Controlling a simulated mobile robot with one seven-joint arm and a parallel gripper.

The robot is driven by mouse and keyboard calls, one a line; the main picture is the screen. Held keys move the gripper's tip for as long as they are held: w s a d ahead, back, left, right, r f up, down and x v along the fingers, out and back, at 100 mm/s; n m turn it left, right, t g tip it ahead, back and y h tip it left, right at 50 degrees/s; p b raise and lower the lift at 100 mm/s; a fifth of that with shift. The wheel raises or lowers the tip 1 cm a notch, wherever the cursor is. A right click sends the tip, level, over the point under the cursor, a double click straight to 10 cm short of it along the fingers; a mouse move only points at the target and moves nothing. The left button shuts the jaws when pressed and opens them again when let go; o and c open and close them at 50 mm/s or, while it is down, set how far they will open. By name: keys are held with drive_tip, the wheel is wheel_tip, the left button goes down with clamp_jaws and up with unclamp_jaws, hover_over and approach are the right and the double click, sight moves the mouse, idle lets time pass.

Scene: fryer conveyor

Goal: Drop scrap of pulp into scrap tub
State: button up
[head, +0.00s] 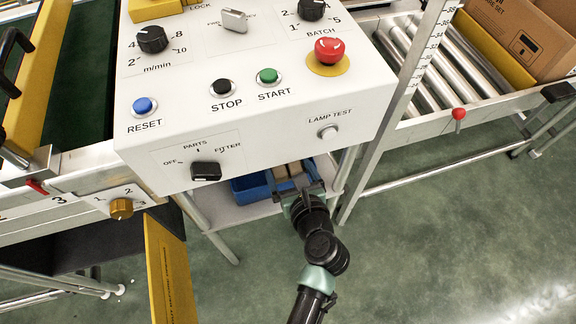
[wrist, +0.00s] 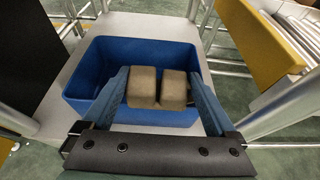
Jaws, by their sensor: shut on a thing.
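My gripper (wrist: 159,90) is shut on the scrap of pulp (wrist: 143,87), a grey-brown piece with two block-like lobes side by side. In the wrist view the scrap is between the two blue-grey fingers, in front of the blue scrap tub (wrist: 150,25). The tub is open-topped and stands on a light grey shelf. In the head view, my gripper (head: 294,182) reaches under the control box, and the scrap (head: 288,170) shows between the fingers. The exact height of the scrap over the tub is unclear.
The white control box (head: 260,100) with knobs and buttons overhangs the shelf (head: 225,213). A metal upright with a scale (head: 385,125) stands right of my arm. A roller conveyor (head: 455,65) with a cardboard box (head: 530,35) lies at the upper right. A yellow panel (head: 170,270) stands at lower left.

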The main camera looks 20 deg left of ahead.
drive_tip(key=o, duration=0.9)
drive_tip(key=shift+f, duration=0.15)
drive_tip(key=shift+o, duration=0.2)
drive_tip(key=p+v, duration=0.4)
drive_tip(key=v, duration=0.8)
drive_tip(key=shift+p, duration=0.35)
